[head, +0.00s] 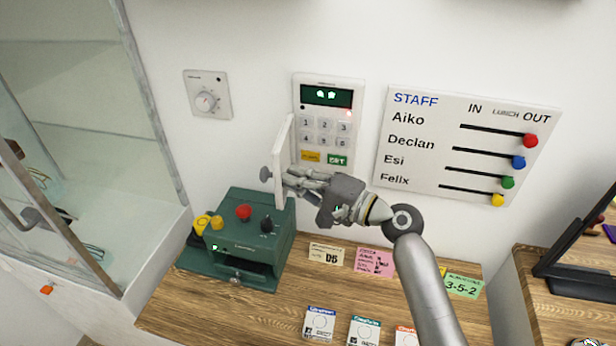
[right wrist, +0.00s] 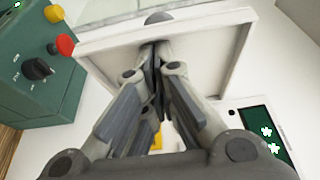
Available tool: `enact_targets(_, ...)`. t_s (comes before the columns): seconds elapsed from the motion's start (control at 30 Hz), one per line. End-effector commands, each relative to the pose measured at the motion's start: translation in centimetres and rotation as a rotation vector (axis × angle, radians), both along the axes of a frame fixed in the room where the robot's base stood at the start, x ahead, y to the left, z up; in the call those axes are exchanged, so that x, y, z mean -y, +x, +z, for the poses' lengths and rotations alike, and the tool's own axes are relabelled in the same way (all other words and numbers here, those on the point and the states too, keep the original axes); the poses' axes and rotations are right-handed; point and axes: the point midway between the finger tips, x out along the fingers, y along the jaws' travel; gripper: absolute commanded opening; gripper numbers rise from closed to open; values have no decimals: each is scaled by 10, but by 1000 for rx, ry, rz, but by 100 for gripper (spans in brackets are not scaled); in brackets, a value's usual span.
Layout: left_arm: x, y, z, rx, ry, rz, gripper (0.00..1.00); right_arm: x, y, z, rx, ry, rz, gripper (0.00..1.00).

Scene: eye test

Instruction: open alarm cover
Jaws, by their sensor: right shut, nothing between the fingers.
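The alarm keypad (head: 325,125) is on the wall, with a lit green display, number keys and a small red light. Its white cover (head: 284,150) stands swung out from the keypad's left edge, roughly square to the wall, so the keys show. A grey knob (head: 266,173) sits on the cover's outer side. My right gripper (head: 290,180) is shut and empty, on the inner side of the cover. In the right wrist view, its fingertips (right wrist: 158,50) are at the inside face of the cover (right wrist: 208,50); touching or just short, I cannot tell. My left gripper is out of view.
A green box (head: 245,235) with red, yellow and black knobs stands on the wooden counter (head: 190,312) below the cover. A dial (head: 207,97) and a staff board (head: 455,145) are on the wall. A glass cabinet (head: 75,130) is at left. Cards lie on the counter.

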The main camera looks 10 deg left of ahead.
Motion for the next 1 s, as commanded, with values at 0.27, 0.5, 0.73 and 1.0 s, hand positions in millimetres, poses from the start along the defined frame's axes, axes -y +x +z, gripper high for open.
enact_targets(0.27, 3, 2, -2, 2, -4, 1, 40, -13, -3, 0, 1, 0, 0, 0)
enact_targets(0.5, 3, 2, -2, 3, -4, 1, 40, -16, -3, 0, 0, 0, 0, 0)
enact_targets(0.73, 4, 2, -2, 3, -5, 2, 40, -16, -3, 0, 0, 0, 0, 0)
enact_targets(1.0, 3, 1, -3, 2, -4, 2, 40, -16, -3, 0, 1, 0, 0, 0)
